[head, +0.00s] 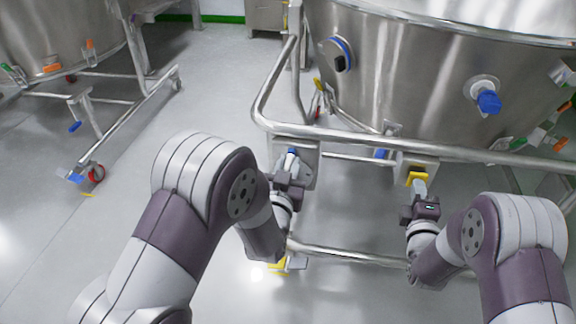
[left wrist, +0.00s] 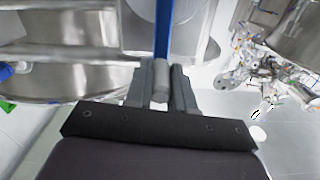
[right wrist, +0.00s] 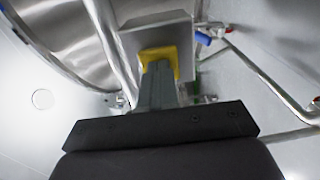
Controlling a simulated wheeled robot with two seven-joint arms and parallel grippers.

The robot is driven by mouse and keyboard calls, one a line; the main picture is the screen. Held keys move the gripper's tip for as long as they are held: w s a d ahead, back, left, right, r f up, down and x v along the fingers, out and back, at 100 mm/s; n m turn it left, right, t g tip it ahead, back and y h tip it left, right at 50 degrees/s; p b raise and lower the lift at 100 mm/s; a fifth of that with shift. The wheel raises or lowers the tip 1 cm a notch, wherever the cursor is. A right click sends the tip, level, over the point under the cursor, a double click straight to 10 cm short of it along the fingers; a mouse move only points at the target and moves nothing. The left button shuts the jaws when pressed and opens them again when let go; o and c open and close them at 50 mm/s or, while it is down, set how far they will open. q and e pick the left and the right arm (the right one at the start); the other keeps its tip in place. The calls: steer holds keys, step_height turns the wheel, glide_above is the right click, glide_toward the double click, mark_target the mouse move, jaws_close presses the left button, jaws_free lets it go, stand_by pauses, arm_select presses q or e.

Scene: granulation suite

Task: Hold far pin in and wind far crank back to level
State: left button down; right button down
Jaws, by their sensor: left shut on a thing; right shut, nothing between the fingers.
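The far crank shows in the left wrist view as a blue arm (left wrist: 163,32) with a grey cylindrical grip (left wrist: 161,80). My left gripper (left wrist: 160,88) is shut on that grip. In the head view my left gripper (head: 290,176) is at a bracket on the vessel frame, with a little of the blue crank (head: 292,153) showing. The far pin appears as a yellow piece (right wrist: 160,52) on a steel box in the right wrist view. My right gripper (right wrist: 157,88) is shut and empty, its fingertips at the yellow piece and covering part of it. The head view shows my right gripper (head: 420,190) below the yellow pin (head: 416,178).
The large steel vessel (head: 420,65) stands above a tubular frame rail (head: 262,108). A blue-capped fitting (head: 489,102) sticks out of its wall. A lower bar (head: 340,256) crosses beneath my grippers. Another wheeled vessel (head: 55,35) is at the left, with clear floor between.

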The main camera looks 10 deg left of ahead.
arm_select(q)
steer(key=shift+d+f, duration=0.1)
steer(key=shift+f, duration=0.05)
steer(key=shift+f, duration=0.1)
arm_select(e)
steer(key=s, duration=0.8)
stand_by(0.4)
arm_select(q)
steer(key=c, duration=0.8)
jaws_free()
steer(key=shift+o, duration=0.2)
steer(key=s, duration=1)
